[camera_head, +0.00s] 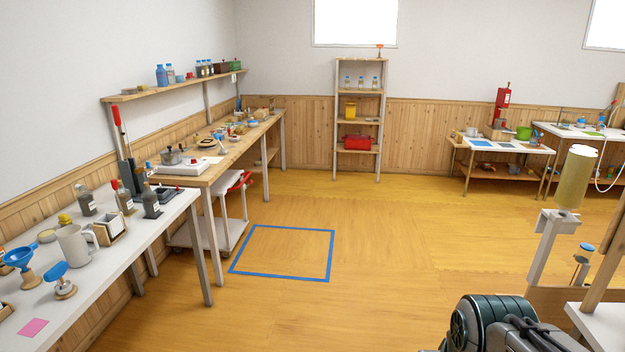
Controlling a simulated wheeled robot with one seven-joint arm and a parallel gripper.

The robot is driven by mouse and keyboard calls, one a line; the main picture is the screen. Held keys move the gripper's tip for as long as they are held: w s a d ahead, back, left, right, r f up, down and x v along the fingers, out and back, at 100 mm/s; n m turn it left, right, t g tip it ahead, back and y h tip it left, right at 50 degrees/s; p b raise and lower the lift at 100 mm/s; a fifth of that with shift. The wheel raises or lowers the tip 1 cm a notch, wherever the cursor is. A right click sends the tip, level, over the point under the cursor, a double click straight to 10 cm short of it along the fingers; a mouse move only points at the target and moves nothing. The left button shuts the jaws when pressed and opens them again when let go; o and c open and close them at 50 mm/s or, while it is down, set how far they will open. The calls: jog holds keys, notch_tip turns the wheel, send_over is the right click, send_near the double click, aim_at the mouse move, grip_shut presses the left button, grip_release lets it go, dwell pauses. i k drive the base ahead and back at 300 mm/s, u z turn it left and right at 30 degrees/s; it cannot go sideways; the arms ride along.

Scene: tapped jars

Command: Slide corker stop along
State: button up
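A tall lever device with a red handle (117,116) stands at the back of the left bench, near where the white top meets the wooden bench; it may be the corker. A red upright device (502,104) stands on the far right table and could also be a corker. Both are too small here to make out a stop or a slide. A dark green and grey part of my arm shows at the bottom right. My gripper's fingers are not in view, and neither device has any part of my arm near it.
The white bench (128,247) holds bottles, a jug (75,246) and a blue funnel (20,258). A blue floor square (283,227) lies in open floor. A shelf unit (358,102) stands at the back. A stand with a yellowish cylinder (574,180) is close at right.

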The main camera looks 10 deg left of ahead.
aim_at(138, 170)
jog(key=u, duration=0.3)
jog(key=i, duration=1.55)
jog(key=u, duration=1.25)
jog(key=i, duration=0.7)
jog(key=u, duration=0.4)
